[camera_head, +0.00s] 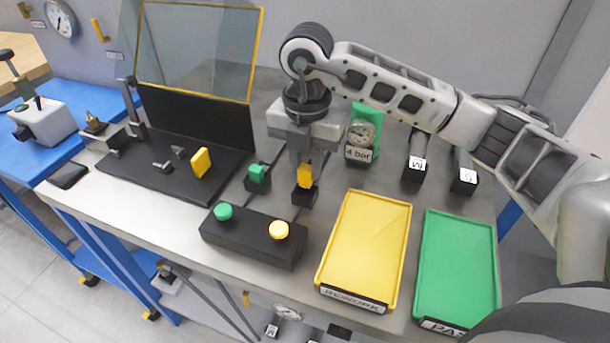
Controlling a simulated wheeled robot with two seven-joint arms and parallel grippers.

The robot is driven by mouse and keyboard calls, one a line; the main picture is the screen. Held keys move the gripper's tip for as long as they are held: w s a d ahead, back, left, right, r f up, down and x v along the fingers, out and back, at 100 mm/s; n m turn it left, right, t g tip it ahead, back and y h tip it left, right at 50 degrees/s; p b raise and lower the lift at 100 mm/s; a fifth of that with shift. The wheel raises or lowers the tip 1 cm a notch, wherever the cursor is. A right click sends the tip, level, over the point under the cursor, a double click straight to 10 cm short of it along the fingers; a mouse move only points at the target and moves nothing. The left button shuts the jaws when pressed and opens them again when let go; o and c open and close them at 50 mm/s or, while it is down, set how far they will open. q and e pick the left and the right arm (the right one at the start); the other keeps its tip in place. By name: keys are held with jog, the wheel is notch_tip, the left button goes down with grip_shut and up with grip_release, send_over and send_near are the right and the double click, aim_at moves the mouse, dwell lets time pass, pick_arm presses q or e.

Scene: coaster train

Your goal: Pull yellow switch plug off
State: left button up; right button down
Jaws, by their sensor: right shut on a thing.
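My right gripper (304,170) comes down from above at the middle of the grey bench. It is shut on the yellow switch plug (305,177), which sits at or just above a small black socket (303,197). I cannot tell whether the plug still touches the socket. A green plug (258,173) stands in a similar black socket to the left. My left gripper is not in view.
A yellow tray (317,281) and a green tray (428,304) lie at the front right. A pressure gauge (361,136) marked 4 bar and two black blocks labelled M (413,172) and S (463,181) stand behind. A black fixture (190,187) with a raised clear cover (195,45) is at left.

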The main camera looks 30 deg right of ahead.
jog(key=s+r, duration=0.9)
jog(key=s, duration=0.4)
jog(key=shift+s+a, duration=0.2)
jog(key=shift+a, duration=0.2)
